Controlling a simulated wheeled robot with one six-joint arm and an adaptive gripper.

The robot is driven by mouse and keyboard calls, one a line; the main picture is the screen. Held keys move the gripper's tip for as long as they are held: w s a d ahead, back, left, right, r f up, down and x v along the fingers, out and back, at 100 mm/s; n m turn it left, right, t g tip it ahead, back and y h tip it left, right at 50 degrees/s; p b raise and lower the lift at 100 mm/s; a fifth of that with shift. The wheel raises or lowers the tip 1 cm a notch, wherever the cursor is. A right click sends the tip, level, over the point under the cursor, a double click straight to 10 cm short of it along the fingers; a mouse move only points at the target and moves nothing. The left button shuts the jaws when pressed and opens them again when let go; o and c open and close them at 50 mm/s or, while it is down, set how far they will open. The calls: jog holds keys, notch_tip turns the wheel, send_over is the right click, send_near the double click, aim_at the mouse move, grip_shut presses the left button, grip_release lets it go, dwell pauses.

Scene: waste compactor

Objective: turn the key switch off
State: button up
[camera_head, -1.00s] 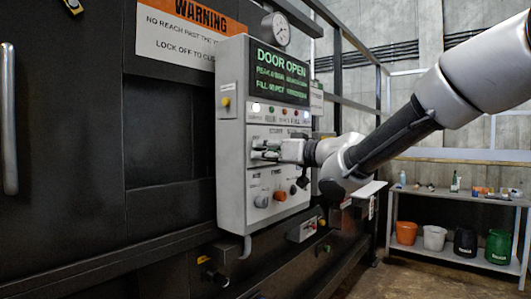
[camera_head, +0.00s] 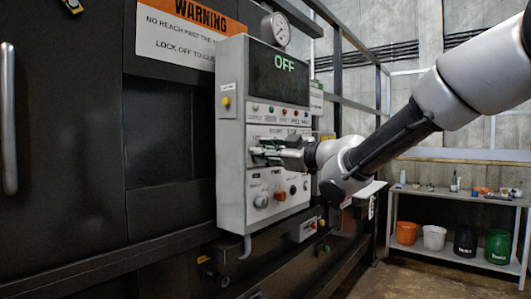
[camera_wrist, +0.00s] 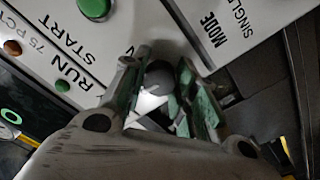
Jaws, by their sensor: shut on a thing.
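The control panel (camera_head: 232,190) is a light grey box on the dark machine, and its screen (camera_head: 283,76) reads OFF. My gripper (camera_head: 262,151) is at the panel's middle row of controls. In the wrist view its two green-padded fingers (camera_wrist: 157,88) stand on either side of a small grey rounded part, the key switch (camera_wrist: 158,74), and are shut on it. The fingers hide most of the switch, so its exact angle cannot be told. In the head view the switch is hidden behind my gripper.
An orange knob (camera_head: 261,201) and other knobs sit below my gripper. A green button (camera_wrist: 94,8) is close by in the wrist view. A gauge (camera_head: 276,29) tops the panel. A shelf (camera_head: 455,195) with buckets stands at the right.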

jog(key=shift+n, duration=1.1)
jog(key=shift+f, duration=0.1)
jog(key=o, duration=1)
jog(key=shift+d, duration=0.1)
jog(key=v, duration=1.2)
